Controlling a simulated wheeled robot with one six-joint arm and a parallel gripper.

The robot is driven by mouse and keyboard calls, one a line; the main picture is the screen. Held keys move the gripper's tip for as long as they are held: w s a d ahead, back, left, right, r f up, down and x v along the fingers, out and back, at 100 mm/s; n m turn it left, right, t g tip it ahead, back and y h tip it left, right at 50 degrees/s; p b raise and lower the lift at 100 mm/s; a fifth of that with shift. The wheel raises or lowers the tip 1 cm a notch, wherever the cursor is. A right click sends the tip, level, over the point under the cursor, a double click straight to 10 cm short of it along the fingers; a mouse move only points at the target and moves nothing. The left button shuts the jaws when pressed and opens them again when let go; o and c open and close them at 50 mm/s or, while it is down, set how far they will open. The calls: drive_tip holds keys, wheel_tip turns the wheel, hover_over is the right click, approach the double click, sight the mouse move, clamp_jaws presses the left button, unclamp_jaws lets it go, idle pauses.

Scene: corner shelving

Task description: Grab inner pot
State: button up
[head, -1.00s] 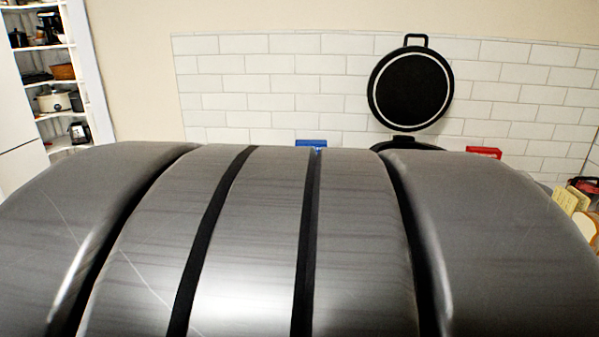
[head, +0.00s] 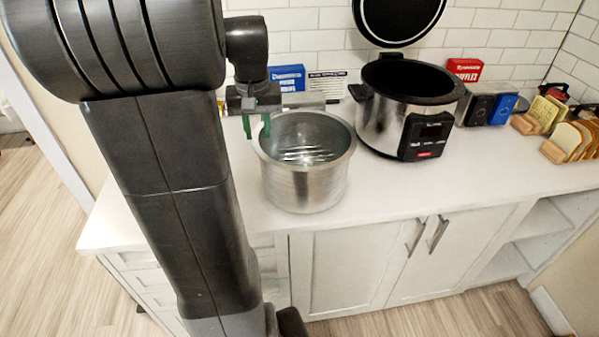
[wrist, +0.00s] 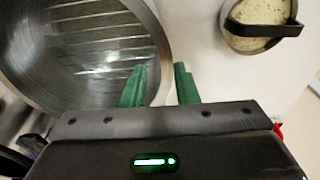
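The inner pot (head: 305,185) is a shiny steel pot standing upright on the white counter, left of the cooker. My gripper (head: 257,126) is at its left rim with green fingers pointing down. In the wrist view, the pot (wrist: 70,60) fills the upper left. My gripper (wrist: 161,85) is open there, one finger over the pot's inside and the other outside, with the rim between them. Whether either finger touches the wall cannot be told. The black and steel cooker (head: 408,105) stands right of the pot with its lid (head: 400,15) raised.
A blue box (head: 287,77) and a red box (head: 465,69) stand along the tiled wall. A toaster (head: 490,105) and bread slices (head: 575,138) are at the right. A round container with a black handle (wrist: 265,28) shows in the wrist view. The counter front is clear.

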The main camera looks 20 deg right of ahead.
drive_tip(key=f, duration=0.2)
drive_tip(key=w+f, duration=0.1)
drive_tip(key=f, duration=0.5)
drive_tip(key=shift+w+d+p, duration=0.1)
drive_tip(key=shift+w+p, duration=0.1)
drive_tip(key=shift+p, duration=0.2)
clamp_jaws()
idle(1.0)
